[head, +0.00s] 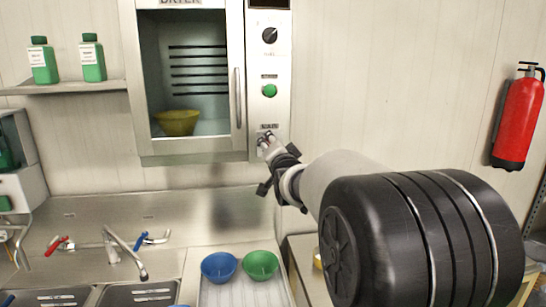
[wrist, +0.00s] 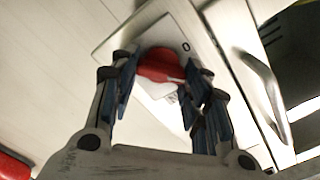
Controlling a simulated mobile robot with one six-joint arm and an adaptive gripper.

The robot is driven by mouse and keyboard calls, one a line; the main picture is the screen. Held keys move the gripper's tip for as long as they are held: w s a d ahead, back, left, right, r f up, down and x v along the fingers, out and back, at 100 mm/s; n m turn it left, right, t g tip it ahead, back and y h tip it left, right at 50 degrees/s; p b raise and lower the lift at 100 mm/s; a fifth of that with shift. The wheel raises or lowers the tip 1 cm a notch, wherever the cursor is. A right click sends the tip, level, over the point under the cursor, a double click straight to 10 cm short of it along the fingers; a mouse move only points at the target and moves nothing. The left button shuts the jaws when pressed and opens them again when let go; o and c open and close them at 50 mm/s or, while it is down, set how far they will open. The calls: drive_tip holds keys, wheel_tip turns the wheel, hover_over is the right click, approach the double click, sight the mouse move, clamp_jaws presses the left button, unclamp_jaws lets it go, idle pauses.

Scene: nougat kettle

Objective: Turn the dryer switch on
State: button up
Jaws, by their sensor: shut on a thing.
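The dryer (head: 190,160) hangs on the wall, with a narrow control panel (head: 284,60) on its right side. The dryer switch is a red knob (wrist: 158,65) low on that panel, with a "0" mark beside it in the wrist view. My gripper (head: 266,143) is at the bottom of the panel. In the wrist view my gripper (wrist: 165,80) has its fingers on both sides of the red knob and is shut on it. In the head view the gripper mostly hides the knob.
The dryer door with its long handle (head: 238,97) is left of the panel; a yellow bowl (head: 177,122) sits inside. A green button (head: 269,91) and black dial (head: 269,35) are above. Blue (head: 219,267) and green (head: 260,265) bowls stand below. A fire extinguisher (head: 517,120) hangs at right.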

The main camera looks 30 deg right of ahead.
drive_tip(key=shift+f+m+b, duration=0.15)
drive_tip(key=shift+m+b, duration=1.2)
drive_tip(key=shift+m, duration=2.45)
drive_tip(key=o, duration=1.1)
drive_tip(key=shift+c, duration=0.2)
drive_tip(key=v, duration=1.2)
